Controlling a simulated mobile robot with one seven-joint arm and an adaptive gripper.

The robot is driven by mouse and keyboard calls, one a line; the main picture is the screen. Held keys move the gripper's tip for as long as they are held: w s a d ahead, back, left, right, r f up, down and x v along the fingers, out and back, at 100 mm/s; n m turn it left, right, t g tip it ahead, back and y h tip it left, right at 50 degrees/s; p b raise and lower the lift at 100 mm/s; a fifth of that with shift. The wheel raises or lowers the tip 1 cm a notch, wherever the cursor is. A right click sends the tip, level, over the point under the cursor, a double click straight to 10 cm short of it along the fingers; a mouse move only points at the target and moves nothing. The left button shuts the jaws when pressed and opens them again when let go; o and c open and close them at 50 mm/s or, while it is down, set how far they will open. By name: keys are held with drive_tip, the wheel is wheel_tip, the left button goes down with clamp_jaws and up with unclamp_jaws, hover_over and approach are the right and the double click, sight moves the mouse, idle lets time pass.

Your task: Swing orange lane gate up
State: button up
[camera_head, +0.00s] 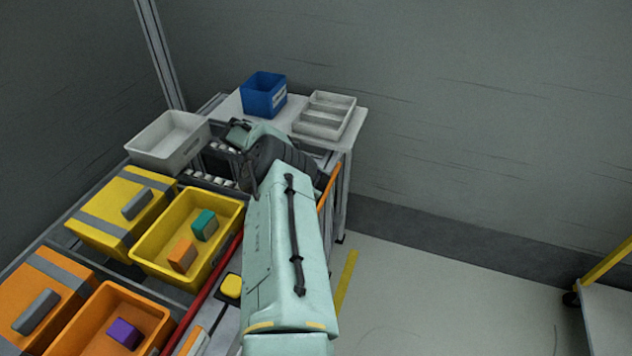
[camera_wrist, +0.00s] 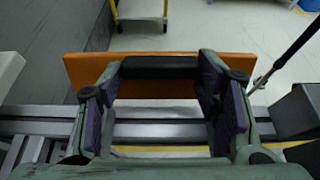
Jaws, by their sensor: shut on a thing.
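The orange lane gate (camera_wrist: 85,72) is a flat orange panel across the upper middle of the wrist view, beyond a grey metal rail (camera_wrist: 160,132). A dark bar-shaped handle (camera_wrist: 160,62) lies along the panel. My gripper (camera_wrist: 158,72) has one finger at each end of this bar and is shut on it. In the head view, a thin orange strip of the gate (camera_head: 329,187) shows just right of my arm, at the conveyor's right edge. My arm hides my fingers and the rest of the gate there.
A yellow tote (camera_head: 150,262) and an orange tote (camera_head: 75,340) with small blocks stand left of my arm. A grey bin (camera_head: 150,160), blue bin (camera_head: 262,108) and divided tray (camera_head: 300,125) stand behind. Open floor (camera_head: 430,300) lies to the right.

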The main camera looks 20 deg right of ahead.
drive_tip(key=shift+a+f, duration=0.1)
drive_tip(key=o, duration=1.7)
